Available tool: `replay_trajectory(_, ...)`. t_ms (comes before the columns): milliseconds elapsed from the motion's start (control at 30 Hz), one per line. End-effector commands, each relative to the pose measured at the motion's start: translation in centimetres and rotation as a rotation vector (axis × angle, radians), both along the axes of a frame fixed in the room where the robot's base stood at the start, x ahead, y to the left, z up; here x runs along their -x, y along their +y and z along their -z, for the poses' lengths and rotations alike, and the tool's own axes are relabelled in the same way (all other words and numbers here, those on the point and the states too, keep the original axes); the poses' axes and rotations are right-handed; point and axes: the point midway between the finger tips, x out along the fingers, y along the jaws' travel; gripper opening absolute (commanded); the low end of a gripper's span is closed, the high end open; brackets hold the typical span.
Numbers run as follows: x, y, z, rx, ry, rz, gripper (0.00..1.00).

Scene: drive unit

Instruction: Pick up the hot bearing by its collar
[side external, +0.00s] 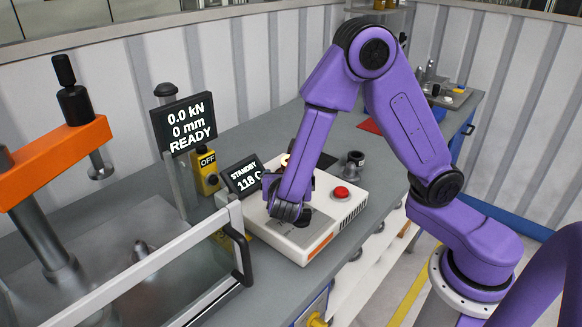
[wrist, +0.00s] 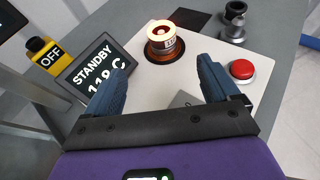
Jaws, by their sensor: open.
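The hot bearing (wrist: 165,40) stands upright on a dark round spot of the white heater, at the top middle of the wrist view. Its upper rim glows orange, and a paler band with markings runs around its side. In the side view only a small glow of the bearing (side external: 285,160) shows beside my arm. My gripper (wrist: 162,62) is open and empty. Its two blue fingers are spread wide, and the bearing lies beyond their tips, between them in the picture and not touched.
The heater (side external: 300,240) carries a red button (side external: 341,193) and a STANDBY display (side external: 243,176). An OFF box (side external: 206,172) and a READY display (side external: 185,124) stand left of it. Dark and metal parts (wrist: 234,20) stand behind the heater. An orange-topped press (side external: 55,160) is at left.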

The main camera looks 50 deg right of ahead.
Motion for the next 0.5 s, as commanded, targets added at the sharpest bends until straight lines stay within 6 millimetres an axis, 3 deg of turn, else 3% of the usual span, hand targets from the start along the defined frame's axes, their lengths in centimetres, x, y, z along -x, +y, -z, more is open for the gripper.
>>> replay_trajectory(500, -5.4, -6.9, 3.6, -0.004, 0.002, 0.008, 0.89)
